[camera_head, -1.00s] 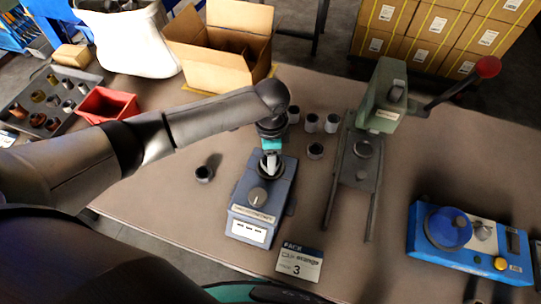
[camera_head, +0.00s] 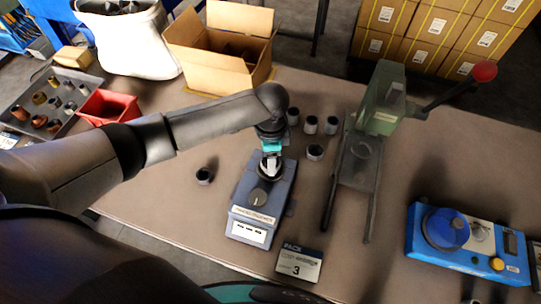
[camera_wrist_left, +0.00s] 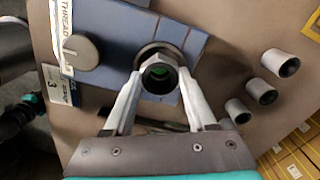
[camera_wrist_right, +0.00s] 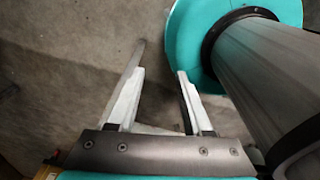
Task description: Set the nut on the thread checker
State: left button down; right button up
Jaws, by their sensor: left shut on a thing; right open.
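The thread checker (camera_head: 258,205) is a blue-grey box with a knob and a label, in the middle of the table. My left gripper (camera_head: 270,166) is over its far end. In the left wrist view, the left gripper (camera_wrist_left: 160,84) is shut on a metal hex nut (camera_wrist_left: 147,79), one finger on each side. The nut is over the checker's round seat (camera_wrist_left: 172,47); I cannot tell whether they touch. The checker's knob (camera_wrist_left: 80,52) shows to the left. My right gripper (camera_wrist_right: 158,76) is open and empty above the floor.
Several metal cylinders (camera_head: 311,125) stand right of the arm, and another (camera_head: 204,175) left of the checker. A cardboard box (camera_head: 217,52) is behind.

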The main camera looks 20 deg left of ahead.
dwell(0.7)
pick_arm(q)
jog(key=shift+p, duration=0.4)
jog(key=shift+f+b, duration=0.4)
jog(key=shift+f, duration=0.25)
jog(key=c, duration=0.5)
grip_release()
notch_tip(320, 180, up, 11)
jog(key=p, duration=1.2)
jog(key=shift+s, duration=0.15)
